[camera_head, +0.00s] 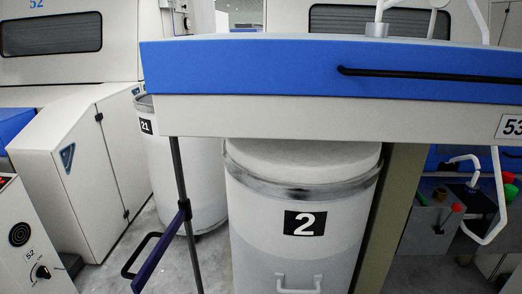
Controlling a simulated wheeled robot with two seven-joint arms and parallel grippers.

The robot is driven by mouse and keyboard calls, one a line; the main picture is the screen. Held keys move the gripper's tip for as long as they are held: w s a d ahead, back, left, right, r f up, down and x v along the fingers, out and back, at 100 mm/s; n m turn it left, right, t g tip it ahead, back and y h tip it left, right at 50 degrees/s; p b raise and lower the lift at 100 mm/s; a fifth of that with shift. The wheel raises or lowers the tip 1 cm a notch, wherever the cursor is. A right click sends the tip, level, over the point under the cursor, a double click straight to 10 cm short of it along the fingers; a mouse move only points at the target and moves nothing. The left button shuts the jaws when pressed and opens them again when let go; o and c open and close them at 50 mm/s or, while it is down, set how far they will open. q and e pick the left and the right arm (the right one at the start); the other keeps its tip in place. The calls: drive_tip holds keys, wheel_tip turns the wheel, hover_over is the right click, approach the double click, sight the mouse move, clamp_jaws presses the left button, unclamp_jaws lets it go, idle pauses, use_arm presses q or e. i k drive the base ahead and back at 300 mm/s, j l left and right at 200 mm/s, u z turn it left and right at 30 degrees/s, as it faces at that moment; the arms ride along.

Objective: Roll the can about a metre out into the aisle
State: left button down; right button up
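A large white can (260,240) with a black label "2" stands upright under the blue and cream machine head (300,75). A grey metal band runs around it just below its top. A pale handle (299,286) shows low on its front. A second white can (187,165), labelled "21", stands further back on the left, partly hidden by the machine. The bottom of can 2 is cut off by the lower picture edge. Neither of my grippers shows in the head view.
A dark post (180,190) with a purple bar (162,245) stands left of can 2. A beige post (395,205) stands close on its right. Cream cabinets and a control panel (30,245) line the left. Grey floor (105,275) shows at lower left.

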sight(299, 210)
drive_tip(key=i+l+u, duration=0.6)
drive_tip(key=l+u, duration=0.15)
drive_tip(key=u, duration=0.15)
